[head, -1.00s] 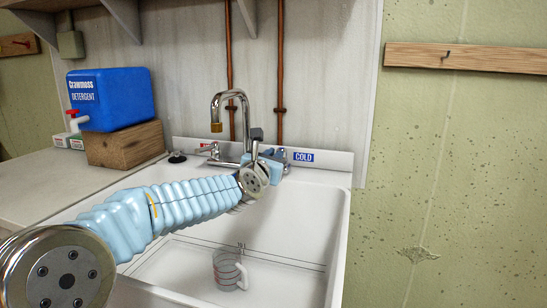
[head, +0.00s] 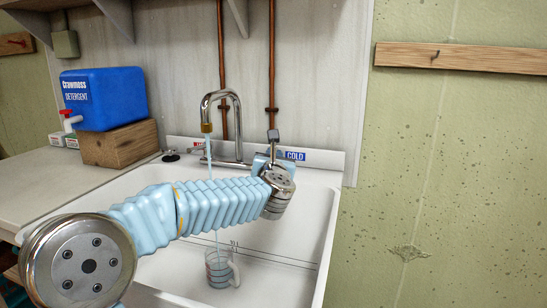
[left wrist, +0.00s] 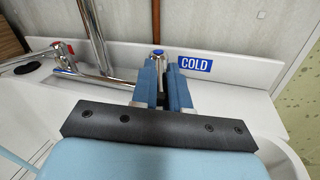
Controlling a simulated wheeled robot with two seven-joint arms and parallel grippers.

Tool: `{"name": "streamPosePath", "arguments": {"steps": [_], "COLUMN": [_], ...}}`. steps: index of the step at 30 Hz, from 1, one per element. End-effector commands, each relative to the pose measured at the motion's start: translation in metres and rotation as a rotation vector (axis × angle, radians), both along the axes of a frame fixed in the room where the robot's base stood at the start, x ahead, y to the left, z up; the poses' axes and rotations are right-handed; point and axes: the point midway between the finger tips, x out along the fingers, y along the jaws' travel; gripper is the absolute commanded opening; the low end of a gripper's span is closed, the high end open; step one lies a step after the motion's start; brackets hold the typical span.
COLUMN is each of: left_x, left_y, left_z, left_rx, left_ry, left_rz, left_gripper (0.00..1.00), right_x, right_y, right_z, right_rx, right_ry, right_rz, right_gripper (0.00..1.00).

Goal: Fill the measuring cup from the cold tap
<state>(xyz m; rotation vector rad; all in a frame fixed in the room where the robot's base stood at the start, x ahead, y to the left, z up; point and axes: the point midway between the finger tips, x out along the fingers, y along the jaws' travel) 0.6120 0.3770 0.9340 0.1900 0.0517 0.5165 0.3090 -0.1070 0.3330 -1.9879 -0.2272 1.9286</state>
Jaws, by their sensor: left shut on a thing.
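A thin stream of water (head: 209,150) falls from the faucet spout (head: 207,126), passes behind my left arm and shows again just above the cup. The water level in the cup is too small to tell. My left gripper (left wrist: 165,85) is shut on the cold tap handle (left wrist: 158,54), which has a blue cap and stands beside the blue COLD label (left wrist: 195,64). In the head view the gripper (head: 270,160) is partly hidden by its wrist. My right gripper is not in view.
The white sink (head: 318,215) surrounds the cup, with free room on its floor. The hot tap (left wrist: 60,49), marked red, is left of the spout. A blue detergent container (head: 104,98) stands on a wooden block (head: 119,145) on the left counter.

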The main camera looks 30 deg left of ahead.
Motion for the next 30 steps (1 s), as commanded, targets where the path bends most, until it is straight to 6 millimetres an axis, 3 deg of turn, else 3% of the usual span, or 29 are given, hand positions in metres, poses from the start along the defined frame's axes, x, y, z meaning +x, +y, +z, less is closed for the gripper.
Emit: {"name": "streamPosePath", "arguments": {"steps": [4,5,9,20,23,30], "left_x": [0.000,0.000,0.000,-0.005,-0.018,-0.069], "left_y": [0.000,0.000,0.000,-0.003,-0.010,-0.040], "left_z": [0.002,0.002,0.001,0.000,-0.001,-0.001], "left_rx": [0.002,0.002,0.001,0.001,0.001,0.002], "left_ry": [-0.004,-0.003,-0.003,-0.002,-0.004,-0.005], "left_rz": [0.000,-0.001,-0.001,-0.003,-0.003,-0.004], "left_gripper": [0.00,0.19,0.40,0.40,0.40,0.40], "right_x": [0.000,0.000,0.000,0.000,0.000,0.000], "right_y": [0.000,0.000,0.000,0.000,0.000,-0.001], "right_z": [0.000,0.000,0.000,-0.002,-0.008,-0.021], "right_rx": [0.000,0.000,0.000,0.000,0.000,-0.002], "right_ry": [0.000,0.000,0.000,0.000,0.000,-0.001], "right_rz": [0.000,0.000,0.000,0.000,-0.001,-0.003], "right_gripper": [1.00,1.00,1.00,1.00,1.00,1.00]}}
